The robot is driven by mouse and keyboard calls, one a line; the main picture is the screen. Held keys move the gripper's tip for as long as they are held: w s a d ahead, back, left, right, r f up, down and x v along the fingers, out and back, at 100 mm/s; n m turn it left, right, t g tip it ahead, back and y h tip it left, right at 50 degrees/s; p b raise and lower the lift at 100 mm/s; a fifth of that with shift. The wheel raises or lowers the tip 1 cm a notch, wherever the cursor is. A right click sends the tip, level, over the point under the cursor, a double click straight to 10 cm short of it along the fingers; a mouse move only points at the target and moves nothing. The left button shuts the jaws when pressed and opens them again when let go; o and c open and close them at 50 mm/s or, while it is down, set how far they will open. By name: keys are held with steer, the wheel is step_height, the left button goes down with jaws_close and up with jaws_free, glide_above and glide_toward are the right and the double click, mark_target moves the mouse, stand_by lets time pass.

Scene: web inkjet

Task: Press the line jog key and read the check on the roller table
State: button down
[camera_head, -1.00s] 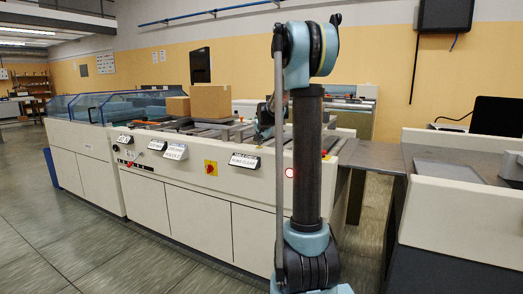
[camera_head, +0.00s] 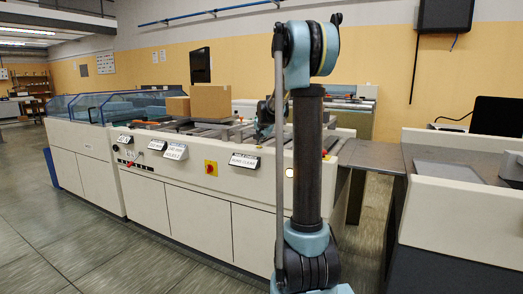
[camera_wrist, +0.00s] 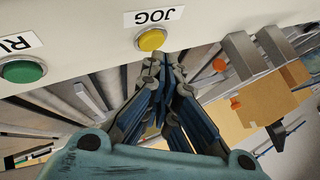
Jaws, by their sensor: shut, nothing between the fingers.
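The jog key is a yellow round button (camera_wrist: 151,40) under a JOG label (camera_wrist: 153,16) in the wrist view. My gripper (camera_wrist: 157,56) is shut and empty, its tips at the button's lower edge; I cannot tell whether they touch it. The roller table (camera_head: 205,130) has grey bars and carries cardboard boxes (camera_head: 211,101). A round lamp (camera_head: 289,173) on the front panel looks pale and lit. A tilted sign (camera_head: 244,161) stands left of it, its small text unclear.
A green button (camera_wrist: 22,70) with a partly cut-off label is left of the jog key in the wrist view. A red-and-yellow switch (camera_head: 211,168) and more small signs are on the front panel. A grey side table (camera_head: 372,157) adjoins at right. Open floor lies front left.

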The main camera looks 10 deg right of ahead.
steer(key=shift+r, duration=0.25)
steer(key=shift+r, duration=2.55)
steer(key=shift+s, duration=0.15)
steer(key=s+f+n+g, duration=0.1)
steer(key=s+f+n, duration=0.15)
steer(key=s, duration=0.85)
steer(key=s+f+n+g, duration=0.1)
steer(key=s+f+g, duration=0.15)
steer(key=s, duration=0.75)
steer(key=s+f+n, duration=0.1)
steer(key=s+f, duration=0.3)
steer(key=s, duration=0.7)
steer(key=s+f+n+g, duration=0.1)
steer(key=s+f+n, duration=0.1)
steer(key=s+f, duration=0.5)
steer(key=s+f+n+g, duration=0.2)
steer(key=s+f, duration=0.6)
steer(key=s, duration=0.9)
steer(key=shift+d+f+n, duration=0.2)
steer(key=shift+n, duration=0.15)
